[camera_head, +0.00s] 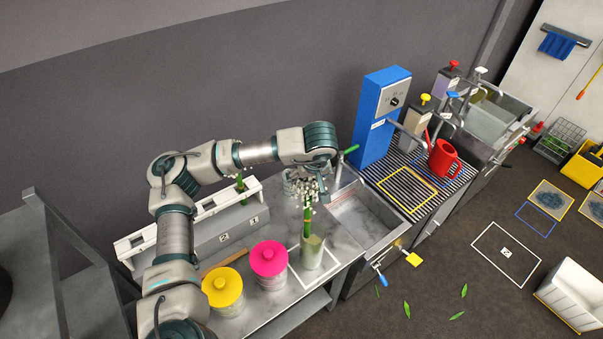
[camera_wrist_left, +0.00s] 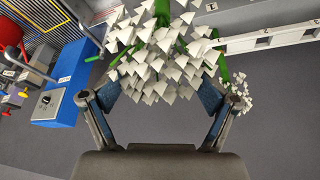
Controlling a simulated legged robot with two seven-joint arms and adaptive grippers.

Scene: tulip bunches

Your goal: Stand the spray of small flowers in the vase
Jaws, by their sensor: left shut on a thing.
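The spray of small flowers (camera_head: 307,218) hangs upright from my left gripper (camera_head: 304,182), with white blossoms at the top and a green stem below. In the left wrist view the white blossoms (camera_wrist_left: 158,65) fill the space between the two fingers of the left gripper (camera_wrist_left: 160,98), which is shut on the spray. The vase (camera_head: 312,254), a pale grey-green cylinder, stands on the bench directly below. The stem's lower end meets the vase's mouth in the picture; I cannot tell how deep it reaches. My right gripper is not in view.
A pink-lidded jar (camera_head: 269,260) and a yellow-lidded jar (camera_head: 222,290) stand left of the vase. A white rack (camera_head: 190,217) with another green stem is behind. A sink (camera_head: 362,216) lies to the right, with a blue dispenser (camera_head: 376,125) and red watering can (camera_head: 443,158) beyond.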

